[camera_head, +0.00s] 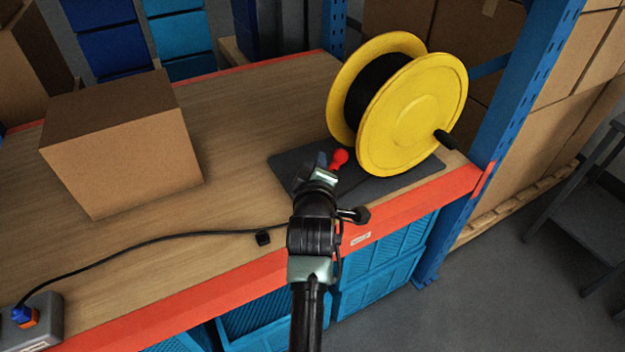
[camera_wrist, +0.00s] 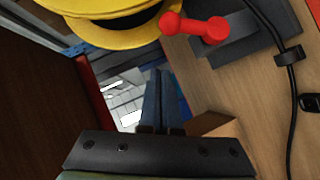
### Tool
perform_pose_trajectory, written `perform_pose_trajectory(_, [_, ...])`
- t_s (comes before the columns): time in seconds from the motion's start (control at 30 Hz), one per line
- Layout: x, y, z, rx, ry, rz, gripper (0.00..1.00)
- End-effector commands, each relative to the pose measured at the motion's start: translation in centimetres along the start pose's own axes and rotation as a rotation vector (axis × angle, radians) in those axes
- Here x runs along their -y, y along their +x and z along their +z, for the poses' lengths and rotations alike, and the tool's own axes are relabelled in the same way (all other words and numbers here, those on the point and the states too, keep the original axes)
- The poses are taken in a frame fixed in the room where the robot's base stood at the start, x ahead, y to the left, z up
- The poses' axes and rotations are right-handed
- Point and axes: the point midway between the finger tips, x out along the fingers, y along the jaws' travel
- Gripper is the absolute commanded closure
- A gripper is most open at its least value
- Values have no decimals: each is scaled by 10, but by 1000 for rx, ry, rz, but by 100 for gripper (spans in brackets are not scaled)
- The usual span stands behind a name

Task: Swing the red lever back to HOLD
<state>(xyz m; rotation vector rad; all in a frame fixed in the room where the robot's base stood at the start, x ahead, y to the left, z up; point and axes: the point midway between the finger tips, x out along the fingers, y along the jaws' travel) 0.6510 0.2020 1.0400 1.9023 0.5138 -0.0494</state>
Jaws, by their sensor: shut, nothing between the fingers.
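The red lever (camera_head: 340,158) stands on a dark grey base plate (camera_head: 285,166) beside the yellow cable reel (camera_head: 425,110). In the head view my gripper (camera_head: 319,165) is just left of its red knob and hides its lower part. In the wrist view the whole red lever (camera_wrist: 195,26) shows near the top, its knob pointing left toward the reel (camera_wrist: 115,25). My gripper's fingers (camera_wrist: 159,85) are together, empty, and apart from the lever in that view. No HOLD marking is readable.
A cardboard box (camera_head: 125,150) stands on the left of the wooden bench. A black cable (camera_head: 150,242) runs from a grey socket box (camera_head: 35,325) toward the plate. A blue rack post (camera_head: 500,100) rises at right.

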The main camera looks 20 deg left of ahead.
Motion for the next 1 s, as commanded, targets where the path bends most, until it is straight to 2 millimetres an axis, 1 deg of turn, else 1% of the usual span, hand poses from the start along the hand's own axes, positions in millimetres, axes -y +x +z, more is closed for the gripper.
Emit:
perform_pose_trajectory(0.1, [0,-19,2,2,1,1,100])
perform_pose_trajectory(0.3, [-2,-49,1,1,1,1,100])
perform_pose_trajectory(0.5, [-3,-69,1,1,0,1,100])
perform_pose_trajectory(0.7, [-4,-76,1,1,0,0,100])
perform_pose_trajectory(1.0, [-4,-76,1,1,0,0,100])
